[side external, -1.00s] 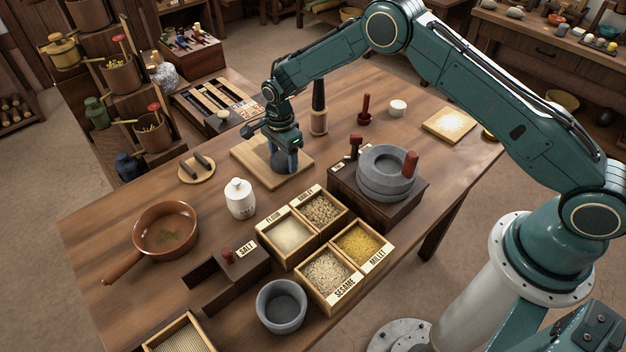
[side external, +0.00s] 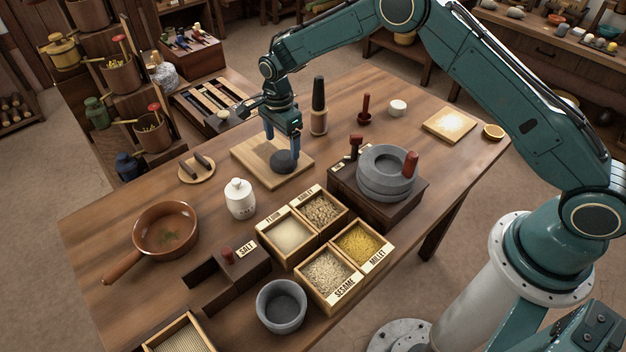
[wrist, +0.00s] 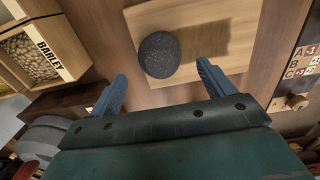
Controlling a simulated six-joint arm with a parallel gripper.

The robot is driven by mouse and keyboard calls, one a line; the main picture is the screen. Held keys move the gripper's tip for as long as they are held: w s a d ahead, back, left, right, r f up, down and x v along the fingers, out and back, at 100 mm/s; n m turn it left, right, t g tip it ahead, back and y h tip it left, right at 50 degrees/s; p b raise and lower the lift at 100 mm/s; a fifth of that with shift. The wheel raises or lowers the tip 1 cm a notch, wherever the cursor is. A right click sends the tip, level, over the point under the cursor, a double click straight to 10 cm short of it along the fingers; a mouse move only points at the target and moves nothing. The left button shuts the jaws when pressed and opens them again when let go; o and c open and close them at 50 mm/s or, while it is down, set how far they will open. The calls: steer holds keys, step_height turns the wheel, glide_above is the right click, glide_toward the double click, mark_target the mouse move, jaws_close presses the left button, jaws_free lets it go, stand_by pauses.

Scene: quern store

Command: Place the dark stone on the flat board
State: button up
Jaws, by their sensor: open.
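The dark round stone (side external: 284,161) rests on the flat pale wooden board (side external: 252,158), towards its front right part. In the wrist view the speckled stone (wrist: 159,54) lies on the board (wrist: 205,20), with bare wood showing around it. My gripper (side external: 282,145) is open and empty just above the stone. Its blue fingers (wrist: 164,72) are spread wide in the wrist view, with the stone ahead of them and apart from both.
A dark bottle-shaped pestle (side external: 319,108) stands behind the board. The stone quern (side external: 388,190) on its dark base stands to the right. A white jar (side external: 240,200) and the grain boxes (side external: 330,240) are in front.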

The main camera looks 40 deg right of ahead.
step_height(320, 180, up, 7)
stand_by(0.3)
steer(key=shift+f, duration=0.15)
stand_by(0.4)
step_height(320, 180, up, 13)
steer(key=n+t, duration=0.1)
steer(key=n, duration=0.3)
glide_above(285, 154)
steer(key=s+d, duration=0.3)
steer(key=s, duration=0.3)
steer(key=s+d+r+n+t, duration=0.25)
steer(key=s+r+n, duration=0.25)
steer(key=s+r, duration=0.45)
steer(key=s+d+n+t, duration=0.2)
steer(key=s+n, duration=0.7)
steer(key=s, duration=1.5)
steer(key=shift+d+r, duration=0.2)
steer(key=shift+d, duration=0.9)
